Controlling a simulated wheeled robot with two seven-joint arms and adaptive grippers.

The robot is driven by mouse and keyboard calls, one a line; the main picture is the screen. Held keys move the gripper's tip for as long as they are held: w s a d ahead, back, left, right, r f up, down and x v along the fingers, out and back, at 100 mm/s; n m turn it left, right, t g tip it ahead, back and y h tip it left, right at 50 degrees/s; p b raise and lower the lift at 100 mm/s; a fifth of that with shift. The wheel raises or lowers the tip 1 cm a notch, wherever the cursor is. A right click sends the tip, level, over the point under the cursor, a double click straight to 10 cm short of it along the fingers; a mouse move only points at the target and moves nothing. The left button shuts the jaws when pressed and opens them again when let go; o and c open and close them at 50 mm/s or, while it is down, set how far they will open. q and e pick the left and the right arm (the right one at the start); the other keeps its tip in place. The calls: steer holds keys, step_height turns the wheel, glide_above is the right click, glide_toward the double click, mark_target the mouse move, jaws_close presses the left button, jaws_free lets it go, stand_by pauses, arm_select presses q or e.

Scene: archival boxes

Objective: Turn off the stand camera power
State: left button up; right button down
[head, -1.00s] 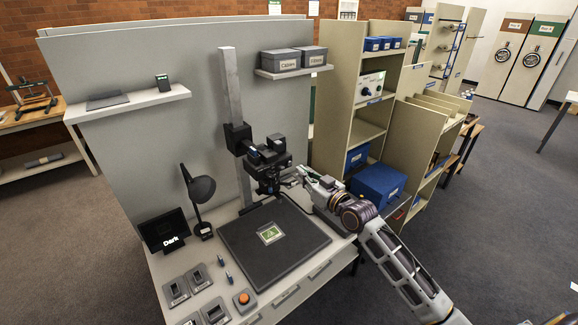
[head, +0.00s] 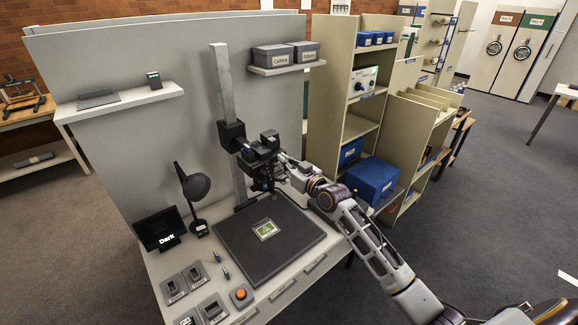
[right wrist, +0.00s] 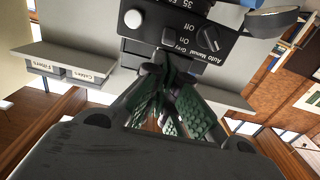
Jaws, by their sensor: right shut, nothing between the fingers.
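The stand camera (head: 262,150) is a black unit on a grey upright column (head: 222,100) above the copy board. Its dark control panel (right wrist: 150,45) shows upside down in the right wrist view, with a white round button (right wrist: 133,18), On/Off lettering and a dial (right wrist: 209,37) beside Auto/Manual. My right gripper (head: 283,166) is at the right side of the camera. In the right wrist view the green-padded fingers of this gripper (right wrist: 176,66) are shut and empty, their tips at the panel's edge near the On/Off lettering. I cannot tell whether they touch. My left gripper is not in view.
The black copy board (head: 240,255) holds a small green picture (head: 266,230). A desk lamp (head: 194,188) and a screen reading Dark (head: 160,230) stand left. A blue box (head: 373,180) and shelving (head: 350,90) stand right, near my arm.

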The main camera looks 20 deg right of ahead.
mark_target(272, 154)
steer(key=shift+x, duration=1.65)
steer(key=shift+f, duration=0.1)
